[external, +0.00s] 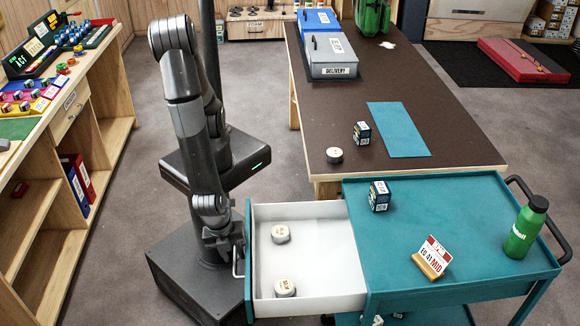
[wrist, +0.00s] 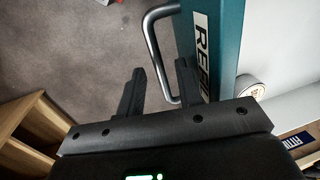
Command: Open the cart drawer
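The teal cart (external: 440,215) stands at the lower right, with its drawer (external: 322,285) pulled far out toward the left. The drawer is white inside with a teal front, and two round pale discs (external: 281,234) (external: 285,288) lie in it. The metal drawer handle (external: 236,262) also shows in the wrist view (wrist: 153,38). My gripper (wrist: 162,78) is at the drawer front, its two dark fingers apart. The lower part of the handle lies between the fingers in the wrist view; I cannot tell whether they touch it.
A small box (external: 379,196), a name card (external: 432,258) and a green bottle (external: 525,228) stand on the cart top. A brown-topped table (external: 440,105) stands behind the cart. Wooden shelves (external: 50,190) line the left side. Open carpet lies between the shelves and my base.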

